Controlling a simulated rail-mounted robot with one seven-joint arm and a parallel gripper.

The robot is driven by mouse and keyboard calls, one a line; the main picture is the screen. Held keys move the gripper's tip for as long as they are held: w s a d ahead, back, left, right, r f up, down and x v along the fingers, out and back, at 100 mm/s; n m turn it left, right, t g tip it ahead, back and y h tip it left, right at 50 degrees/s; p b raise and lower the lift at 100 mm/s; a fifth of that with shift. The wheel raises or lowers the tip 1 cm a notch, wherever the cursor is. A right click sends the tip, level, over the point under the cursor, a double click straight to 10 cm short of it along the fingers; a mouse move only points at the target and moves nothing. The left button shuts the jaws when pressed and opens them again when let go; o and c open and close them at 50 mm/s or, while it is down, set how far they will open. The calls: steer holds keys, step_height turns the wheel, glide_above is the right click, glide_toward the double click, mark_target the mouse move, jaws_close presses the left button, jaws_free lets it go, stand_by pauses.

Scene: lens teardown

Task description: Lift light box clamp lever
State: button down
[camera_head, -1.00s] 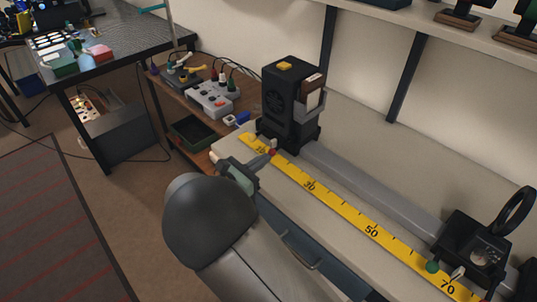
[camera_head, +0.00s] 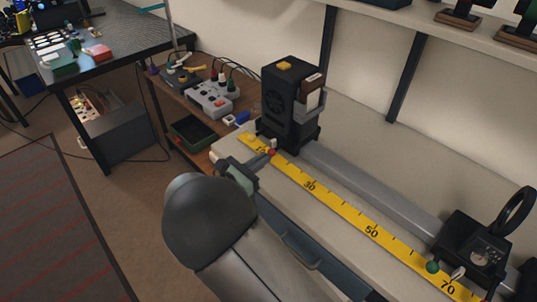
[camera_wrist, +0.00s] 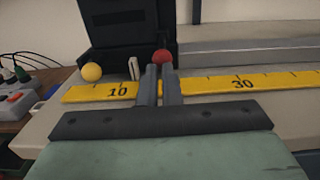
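The light box (camera_head: 290,103) is a black housing standing upright on the rail's left end; its lower part shows in the wrist view (camera_wrist: 115,30). Its clamp lever ends in a red knob (camera_head: 272,152), low on the front side. In the wrist view the red knob (camera_wrist: 162,57) sits right at my fingertips. My gripper (camera_wrist: 160,72) has its two fingers close together with a narrow gap, and they appear shut on the lever just at the knob. The lever's stem is hidden behind the fingers. In the head view my gripper (camera_head: 266,156) reaches the knob from the front left.
A yellow scale (camera_head: 340,210) runs along the bench in front of the grey rail (camera_head: 375,187). A yellow ball (camera_wrist: 92,71) is left of the lever. A black carriage with a green knob (camera_head: 432,267) stands at right. A power box (camera_head: 212,98) with cables sits on the side shelf.

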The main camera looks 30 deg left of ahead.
steer(key=shift+w+d+r, duration=0.3)
steer(key=shift+w+d, duration=0.15)
steer(key=shift+w, duration=0.1)
steer(key=shift+r+p, duration=1.75)
steer(key=shift+r, duration=0.35)
steer(key=f+v, duration=0.1)
steer(key=v, duration=0.5)
steer(key=shift+s+a, duration=0.2)
steer(key=shift+s, duration=0.05)
